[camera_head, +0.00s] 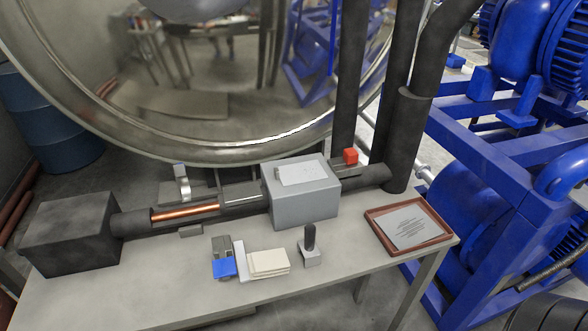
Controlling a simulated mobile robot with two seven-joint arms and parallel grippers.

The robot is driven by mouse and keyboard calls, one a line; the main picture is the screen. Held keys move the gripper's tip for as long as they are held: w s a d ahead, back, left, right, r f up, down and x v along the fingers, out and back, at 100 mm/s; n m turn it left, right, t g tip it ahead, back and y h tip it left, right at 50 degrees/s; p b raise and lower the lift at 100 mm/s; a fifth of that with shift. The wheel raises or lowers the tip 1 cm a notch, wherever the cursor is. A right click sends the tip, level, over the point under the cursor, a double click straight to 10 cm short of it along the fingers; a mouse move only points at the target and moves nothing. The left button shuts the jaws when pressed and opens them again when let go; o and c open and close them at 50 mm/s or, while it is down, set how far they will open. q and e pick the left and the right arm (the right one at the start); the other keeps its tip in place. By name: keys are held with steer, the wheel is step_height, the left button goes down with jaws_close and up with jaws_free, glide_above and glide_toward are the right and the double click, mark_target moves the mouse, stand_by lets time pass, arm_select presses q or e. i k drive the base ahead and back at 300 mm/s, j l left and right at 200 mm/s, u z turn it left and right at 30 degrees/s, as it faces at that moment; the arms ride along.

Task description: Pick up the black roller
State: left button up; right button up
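A small black cylinder (310,236), which looks like the black roller, stands upright in a small light grey block (311,259) near the front edge of the grey table (180,285). Its lower end is hidden in or behind the block. Neither of my grippers is in view, and nothing is seen touching the cylinder.
Left of it are cream slabs (268,263) and a blue-and-grey item (223,262). A brown tray (437,231) with a paper lies right. Large dark pipes (407,130) rise behind.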

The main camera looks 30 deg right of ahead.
mark_target(311, 252)
steer(key=z, duration=1.05)
